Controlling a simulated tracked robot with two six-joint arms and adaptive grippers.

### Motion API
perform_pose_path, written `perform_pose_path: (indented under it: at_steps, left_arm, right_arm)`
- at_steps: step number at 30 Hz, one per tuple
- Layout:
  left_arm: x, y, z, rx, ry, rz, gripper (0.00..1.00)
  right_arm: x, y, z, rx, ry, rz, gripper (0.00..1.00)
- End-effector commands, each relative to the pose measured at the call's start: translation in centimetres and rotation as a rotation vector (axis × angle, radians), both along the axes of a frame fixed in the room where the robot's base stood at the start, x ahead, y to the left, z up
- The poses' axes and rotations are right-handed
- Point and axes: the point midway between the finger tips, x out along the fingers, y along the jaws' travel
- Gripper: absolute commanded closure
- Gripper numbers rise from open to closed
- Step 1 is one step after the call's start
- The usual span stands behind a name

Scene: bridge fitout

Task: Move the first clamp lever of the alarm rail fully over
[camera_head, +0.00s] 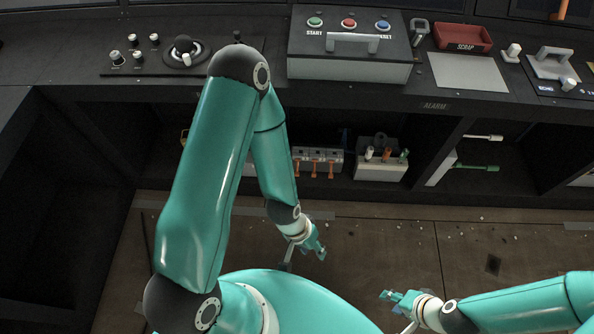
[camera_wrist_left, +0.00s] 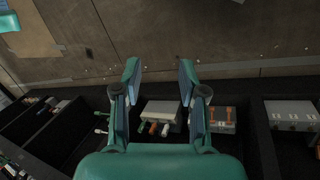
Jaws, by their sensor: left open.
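A row of pale clamp blocks with several orange levers (camera_head: 316,168) sits on the shelf under the console. I take it for the alarm rail, though no label marks it there. Its levers hang downward, and my left arm covers its left end. In the left wrist view, a block with orange parts (camera_wrist_left: 222,115) shows right of the fingers. My left gripper (camera_head: 316,245) is open and empty, in front of and below the levers, apart from them; its spread fingers also show in the left wrist view (camera_wrist_left: 159,75). My right gripper (camera_head: 393,297) is low right, far from the levers; its opening is unclear.
A grey box with white, orange and green handles (camera_head: 380,172) stands right of the levers. An "ALARM" label (camera_head: 434,106) is on the console edge. Above are a button box (camera_head: 348,68) and a red scrap tray (camera_head: 463,37). The floor (camera_head: 400,228) before the shelf is mostly clear.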

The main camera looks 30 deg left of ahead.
Motion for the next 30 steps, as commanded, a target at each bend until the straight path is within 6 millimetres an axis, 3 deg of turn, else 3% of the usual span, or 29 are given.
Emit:
perform_pose_path:
  at_steps: [2, 6, 7, 9, 11, 17, 21, 25, 30]
  left_arm:
    - [0.0, 0.0, 0.0, 0.000, 0.000, 0.000, 0.58]
    - [0.4, 0.1, -0.6, 0.002, -0.010, 0.006, 0.38]
    - [0.7, 0.2, -1.0, 0.003, -0.020, 0.010, 0.33]
    - [2.0, 0.5, -2.8, 0.009, -0.053, 0.027, 0.33]
    - [3.9, 2.1, -5.2, 0.018, -0.103, 0.046, 0.33]
    - [13.4, 6.0, -17.2, 0.093, -0.403, 0.185, 0.33]
    - [19.6, 10.7, -26.4, 0.193, -0.680, 0.310, 0.33]
    - [22.9, 15.6, -33.0, 0.313, -0.936, 0.420, 0.33]
    - [23.2, 20.4, -38.2, 0.471, -1.208, 0.530, 0.33]
  right_arm:
    - [0.0, 0.0, 0.0, 0.000, 0.000, 0.000, 0.60]
    - [0.0, 0.0, -0.4, 0.000, 0.000, 0.001, 0.60]
    - [0.0, 0.0, -0.6, 0.000, -0.001, 0.001, 0.60]
    - [0.0, 0.0, -1.7, 0.000, -0.001, 0.001, 0.60]
    - [0.0, 0.0, -3.0, 0.000, -0.001, 0.001, 0.60]
    - [0.0, 0.0, -9.8, 0.000, -0.001, 0.001, 0.60]
    - [0.0, 0.0, -15.5, 0.000, -0.001, 0.000, 0.60]
    - [0.0, 0.0, -20.4, 0.000, -0.001, 0.001, 0.60]
    - [0.0, 0.0, -25.2, 0.000, -0.001, 0.000, 0.60]
